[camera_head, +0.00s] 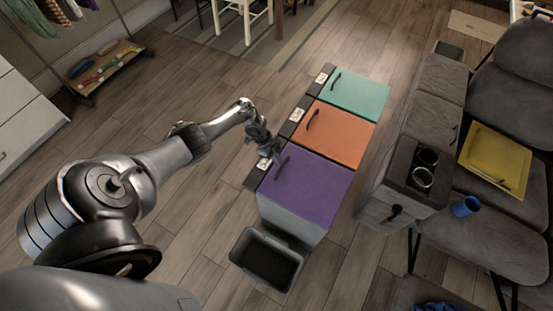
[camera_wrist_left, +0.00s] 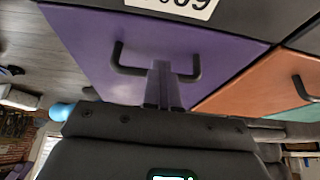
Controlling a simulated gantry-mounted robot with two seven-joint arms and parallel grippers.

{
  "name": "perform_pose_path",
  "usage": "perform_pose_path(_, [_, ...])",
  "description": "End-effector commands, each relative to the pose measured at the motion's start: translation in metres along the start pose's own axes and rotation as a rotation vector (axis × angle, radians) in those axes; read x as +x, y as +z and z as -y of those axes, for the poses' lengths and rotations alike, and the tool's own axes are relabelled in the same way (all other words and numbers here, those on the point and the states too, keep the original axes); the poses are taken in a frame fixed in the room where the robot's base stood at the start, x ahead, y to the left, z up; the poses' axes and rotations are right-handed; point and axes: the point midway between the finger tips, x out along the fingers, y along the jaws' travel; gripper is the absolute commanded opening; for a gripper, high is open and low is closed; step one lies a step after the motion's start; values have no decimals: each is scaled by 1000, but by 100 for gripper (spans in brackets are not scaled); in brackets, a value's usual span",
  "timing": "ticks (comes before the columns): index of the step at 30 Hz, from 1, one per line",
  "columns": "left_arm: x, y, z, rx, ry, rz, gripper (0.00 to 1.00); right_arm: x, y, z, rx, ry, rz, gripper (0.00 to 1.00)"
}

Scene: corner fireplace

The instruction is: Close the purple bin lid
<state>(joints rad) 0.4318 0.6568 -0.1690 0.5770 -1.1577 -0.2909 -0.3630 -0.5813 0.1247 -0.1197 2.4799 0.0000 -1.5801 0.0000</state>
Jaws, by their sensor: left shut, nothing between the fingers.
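The purple bin lid (camera_head: 312,193) lies over the nearest of three white bins in a row. It looks flat and roughly in line with the orange lid; I cannot tell whether a small gap remains at its edge. Its dark handle (camera_head: 282,161) is near the left edge. My left gripper (camera_head: 272,150) is at that edge, close to the handle. In the left wrist view, the purple lid (camera_wrist_left: 215,60) fills the upper middle, and the shut, empty fingers (camera_wrist_left: 164,85) overlap the handle (camera_wrist_left: 130,70); contact is unclear. My right gripper is out of view.
Orange (camera_head: 335,132) and teal (camera_head: 357,94) lids lie flat beyond the purple one. A small dark open bin (camera_head: 266,261) stands on the floor in front. Grey seats with a yellow tray (camera_head: 495,158) and a blue cup (camera_head: 466,207) are at right.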

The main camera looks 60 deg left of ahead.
Motion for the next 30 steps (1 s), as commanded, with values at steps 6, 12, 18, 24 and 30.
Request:
perform_pose_path(6, [5,6,-4,-9,3,14,0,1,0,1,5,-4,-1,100])
perform_pose_path(12, [-4,2,-3,-6,2,10,0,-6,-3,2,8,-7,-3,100])
perform_pose_path(18, [-30,-8,-1,-2,0,7,0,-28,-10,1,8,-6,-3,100])
perform_pose_path(24, [-60,2,0,-2,-3,8,0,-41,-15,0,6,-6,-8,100])
perform_pose_path(30, [-93,21,0,-2,-2,7,0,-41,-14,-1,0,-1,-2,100])
